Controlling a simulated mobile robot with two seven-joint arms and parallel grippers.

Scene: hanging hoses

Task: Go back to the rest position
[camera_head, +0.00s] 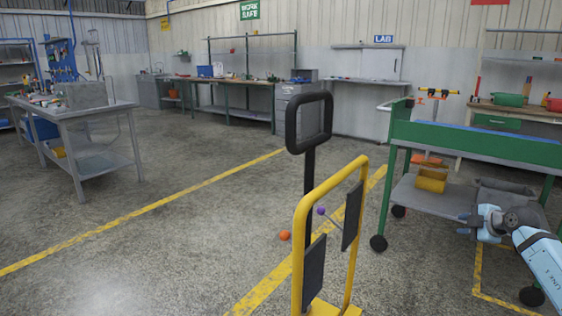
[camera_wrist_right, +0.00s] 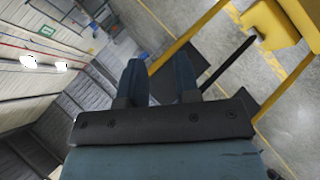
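My right arm comes in from the right edge of the head view, with its right gripper (camera_head: 465,216) in front of the green cart. In the right wrist view, the two fingers of this gripper (camera_wrist_right: 160,75) stand apart with nothing between them. My left gripper and left arm are not in the head view. No hose shows clearly in either view.
A yellow frame (camera_head: 299,243) with dark pads and a black-handled post (camera_head: 309,170) stands close in front. The green cart (camera_head: 470,145) is at right, a grey workbench (camera_head: 95,110) at left.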

